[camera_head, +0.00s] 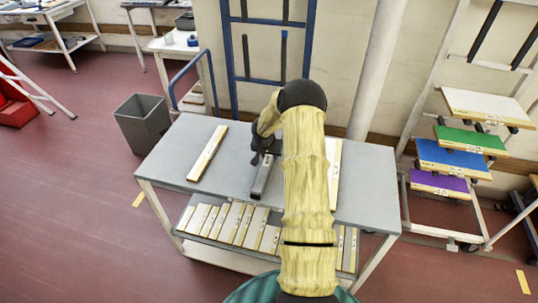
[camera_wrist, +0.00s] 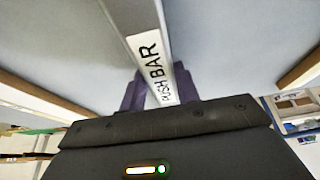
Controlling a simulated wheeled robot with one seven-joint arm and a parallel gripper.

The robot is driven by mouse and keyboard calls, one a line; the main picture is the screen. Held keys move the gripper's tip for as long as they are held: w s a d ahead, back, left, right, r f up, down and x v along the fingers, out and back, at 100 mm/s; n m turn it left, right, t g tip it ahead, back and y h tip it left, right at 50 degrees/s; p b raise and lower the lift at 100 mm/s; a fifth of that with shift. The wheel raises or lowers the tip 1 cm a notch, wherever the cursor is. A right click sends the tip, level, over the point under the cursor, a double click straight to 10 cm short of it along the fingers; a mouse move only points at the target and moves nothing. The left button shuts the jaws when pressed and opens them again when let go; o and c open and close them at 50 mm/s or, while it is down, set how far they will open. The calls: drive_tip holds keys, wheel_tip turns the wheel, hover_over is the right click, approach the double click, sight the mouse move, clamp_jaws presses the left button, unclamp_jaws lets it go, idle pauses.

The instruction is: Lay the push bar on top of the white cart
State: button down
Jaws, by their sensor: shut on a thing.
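The push bar (camera_head: 262,180) is a slim grey bar with a white end label. In the wrist view the push bar (camera_wrist: 148,45) shows "PUSH BAR" on that label, between the dark fingers. My gripper (camera_head: 264,157) is shut on it over the grey bench; I cannot tell whether the bar touches the bench top. In the wrist view my gripper (camera_wrist: 160,92) has a finger on each side of the bar. A white-topped cart (camera_head: 172,46) with a blue handle stands beyond the bench, at the upper left, with small items on top.
The grey bench (camera_head: 220,187) carries pale bars (camera_head: 208,153) on top and several on its lower shelf. A grey bin (camera_head: 143,124) stands left of it. A rack (camera_head: 404,200) at right holds white, green, blue and purple boards. Red floor is open at left.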

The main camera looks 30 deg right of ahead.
drive_tip(key=c, duration=1)
unclamp_jaws()
drive_tip(key=shift+f, duration=0.1)
drive_tip(key=shift+c, duration=0.2)
drive_tip(key=v, duration=1.2)
